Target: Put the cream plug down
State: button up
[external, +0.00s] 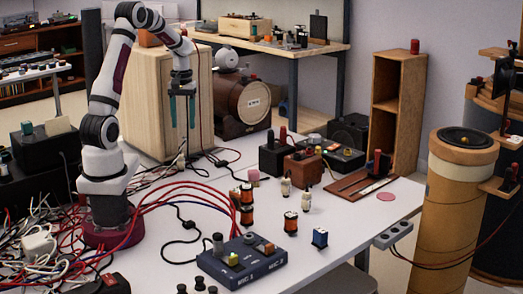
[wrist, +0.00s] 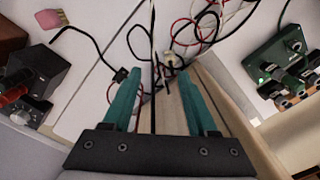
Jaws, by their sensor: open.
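Two small cream plugs with dark tops stand on the white table in the external view, one (external: 286,187) a little left of and behind the other (external: 306,201). My gripper (external: 182,122) hangs fingers down, high over the far left part of the table, well away from both plugs. Its teal fingers are apart with nothing gripped between them; the wrist view also shows the open fingers (wrist: 160,76). I cannot make out either cream plug in the wrist view.
Red, white and black cables (external: 160,205) tangle across the table's left side. A wooden board (external: 350,187) lies at the right; the right front table is fairly clear.

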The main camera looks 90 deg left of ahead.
jog(key=w+d+r+m, duration=0.3)
jog(key=w+d+m, duration=0.1)
jog(key=d, duration=0.3)
jog(key=w+d+r+m, duration=0.2)
jog(key=w+d+m, duration=0.2)
jog(key=d, duration=0.4)
jog(key=s+d+m+y, duration=0.1)
jog(key=s+d+m, duration=0.3)
jog(key=d+m, duration=0.3)
jog(key=s+d+m, duration=0.3)
jog(key=d+m, duration=0.4)
jog(key=d, duration=0.6)
jog(key=shift+s+d+r+y, duration=0.15)
jog(key=shift+s+r+y, duration=0.25)
jog(key=shift+r, duration=0.05)
jog(key=shift+o, duration=0.5)
jog(key=w+a+r+n, duration=0.3)
jog(key=w+r+n, duration=0.1)
jog(key=w, duration=0.8)
jog(key=n+h, duration=0.2)
jog(key=n, duration=0.9)
send_over(286, 178)
notch_tip(286, 178, down, 8)
notch_tip(286, 178, down, 15)
jog(key=shift+r, duration=0.1)
grip_shut()
